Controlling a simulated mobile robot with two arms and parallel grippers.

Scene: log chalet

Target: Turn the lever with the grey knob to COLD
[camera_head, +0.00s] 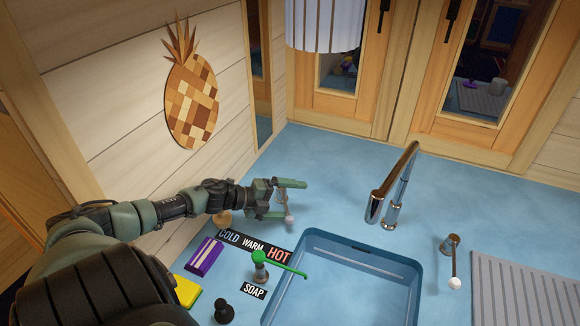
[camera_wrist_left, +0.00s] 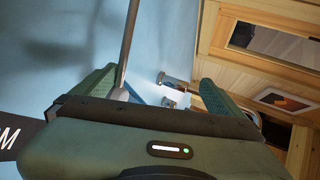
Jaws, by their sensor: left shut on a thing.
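My left gripper (camera_head: 294,201) reaches in from the left above the blue counter, behind the label strip. The left wrist view shows the thin lever rod (camera_wrist_left: 130,45) and part of the knob (camera_wrist_left: 122,94) by the left-hand finger. The lever's base is mostly hidden by my arm. The label strip (camera_head: 255,245) reads COLD, WARM, HOT from left to right. My right gripper is not in view.
A green-handled soap pump (camera_head: 261,266) stands in front of the strip, near the sink (camera_head: 345,290). The faucet (camera_head: 392,190) is right of my gripper. Another lever with a white knob (camera_head: 454,283) stands farther right. A purple box (camera_head: 204,256) and yellow sponge (camera_head: 187,291) lie at left.

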